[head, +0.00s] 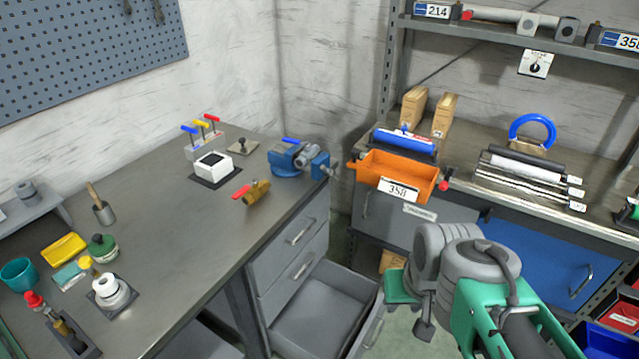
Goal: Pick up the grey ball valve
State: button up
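On the left workbench, beside the blue vise (285,162), is a small grey fitting (308,156) with a blue lever near it. It may be the grey ball valve, but it overlaps the vise in this view, so I cannot tell whether it is separate. A brass ball valve with a red lever (258,191) lies in front of the vise, apart from it. My green and grey arm reaches in from the lower right, over the floor and well away from both. My gripper's fingers cannot be made out.
A white box (213,166) and a block of coloured T-handles (205,145) stand behind the brass valve. Bottles and tools crowd the bench's left end. A drawer (318,307) stands open below the bench. An orange bin (396,172) sits on the right bench. The bench middle is clear.

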aim_at(302, 161)
jog(key=z, duration=1.85)
jog(key=i, duration=1.45)
jog(key=u, duration=3.9)
jog(key=i, duration=0.5)
jog(key=u, duration=0.05)
